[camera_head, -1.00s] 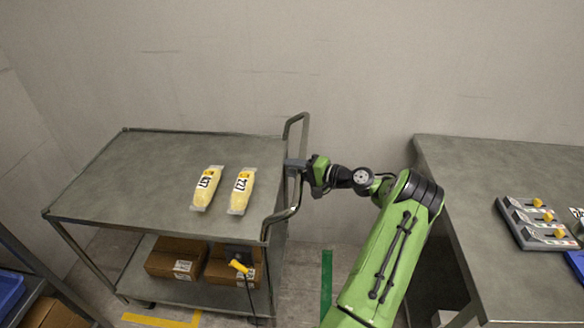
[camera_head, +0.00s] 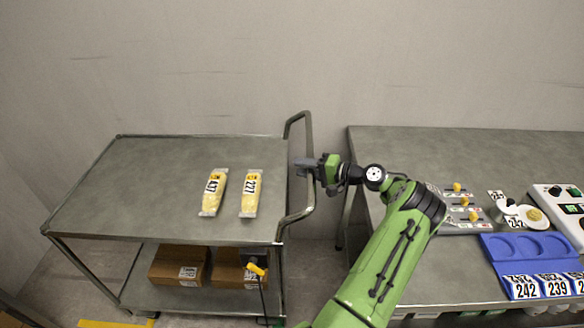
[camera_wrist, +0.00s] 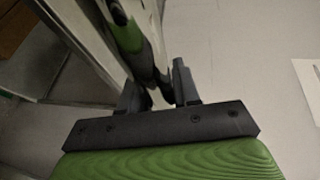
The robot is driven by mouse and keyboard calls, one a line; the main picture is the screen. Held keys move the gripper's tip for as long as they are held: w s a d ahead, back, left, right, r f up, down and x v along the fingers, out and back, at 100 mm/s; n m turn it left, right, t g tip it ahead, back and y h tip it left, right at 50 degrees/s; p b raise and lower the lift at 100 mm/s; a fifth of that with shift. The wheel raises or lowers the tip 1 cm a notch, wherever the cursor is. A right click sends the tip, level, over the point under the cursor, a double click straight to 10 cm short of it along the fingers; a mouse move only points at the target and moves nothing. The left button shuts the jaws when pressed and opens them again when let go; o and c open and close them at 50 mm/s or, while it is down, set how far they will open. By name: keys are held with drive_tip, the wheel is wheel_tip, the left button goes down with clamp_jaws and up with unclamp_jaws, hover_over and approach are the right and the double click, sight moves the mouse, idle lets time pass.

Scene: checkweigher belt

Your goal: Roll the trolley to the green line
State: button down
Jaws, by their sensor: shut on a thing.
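The grey metal trolley (camera_head: 110,190) stands at the left in the head view, with a bent tube handle (camera_head: 295,217) at its right end. My gripper (camera_head: 305,164) is shut on the upright part of this handle. In the wrist view the handle bar (camera_wrist: 143,50) runs between the two dark fingers of my gripper (camera_wrist: 158,92). The green line on the floor does not clearly show in either current view.
Two yellow bagged packs (camera_head: 214,193) lie on the trolley's top, with brown boxes (camera_head: 178,263) on its lower shelf. A grey bench (camera_head: 385,150) with blue trays (camera_head: 490,262) stands close to the handle's right. A yellow floor mark (camera_head: 100,324) shows at the lower left.

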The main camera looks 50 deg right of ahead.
drive_tip(key=shift+s+d+f, duration=0.1)
drive_tip(key=shift+s+d, duration=0.6)
drive_tip(key=shift+s, duration=0.2)
drive_tip(key=shift+s+d, duration=0.65)
drive_tip(key=shift+s, duration=0.25)
drive_tip(key=c, duration=0.9)
unclamp_jaws()
drive_tip(key=p+v, duration=0.1)
drive_tip(key=v, duration=1.4)
drive_tip(key=shift+s, duration=0.4)
